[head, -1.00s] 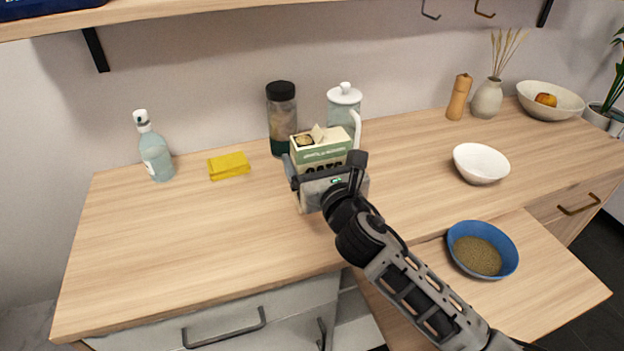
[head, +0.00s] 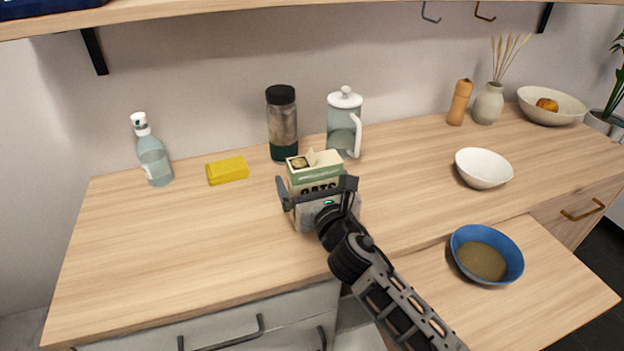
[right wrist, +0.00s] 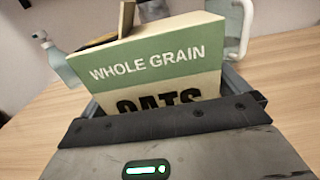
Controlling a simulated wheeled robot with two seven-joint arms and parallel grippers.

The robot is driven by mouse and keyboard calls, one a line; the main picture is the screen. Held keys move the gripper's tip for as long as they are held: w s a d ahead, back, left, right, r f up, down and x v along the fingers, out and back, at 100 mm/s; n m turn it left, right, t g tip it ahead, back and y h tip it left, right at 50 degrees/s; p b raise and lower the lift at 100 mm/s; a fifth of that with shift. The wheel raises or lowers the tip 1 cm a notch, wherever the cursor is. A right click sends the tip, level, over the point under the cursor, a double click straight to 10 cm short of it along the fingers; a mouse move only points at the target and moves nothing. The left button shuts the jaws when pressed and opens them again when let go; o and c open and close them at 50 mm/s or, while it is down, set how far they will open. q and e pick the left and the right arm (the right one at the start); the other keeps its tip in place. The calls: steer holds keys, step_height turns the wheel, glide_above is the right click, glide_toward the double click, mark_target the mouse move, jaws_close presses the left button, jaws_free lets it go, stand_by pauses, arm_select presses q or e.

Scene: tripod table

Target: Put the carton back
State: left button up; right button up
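The green and cream oats carton (head: 318,168) is upright at the middle of the counter, its top flap open. It fills the right wrist view (right wrist: 160,62), with "WHOLE GRAIN OATS" facing the camera and leaning slightly in that picture. My right gripper (head: 317,186) has a finger on each side of the carton and is shut on it. The gripper hides the carton's lower part, so I cannot tell whether its base touches the counter. My left gripper is not in view.
Behind the carton stand a dark-lidded jar (head: 282,125) and a glass pot (head: 344,124). A yellow packet (head: 228,168) and a bottle (head: 153,155) are at left. A white bowl (head: 483,167) and a blue bowl of grain (head: 486,256) are at right. The left front counter is clear.

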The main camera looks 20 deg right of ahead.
steer(key=shift+r, duration=0.1)
steer(key=shift+s, duration=0.2)
steer(key=s, duration=1.1)
steer(key=shift+s+d+r+b, duration=0.1)
steer(key=shift+s+d+b, duration=0.15)
steer(key=shift+s+b, duration=0.05)
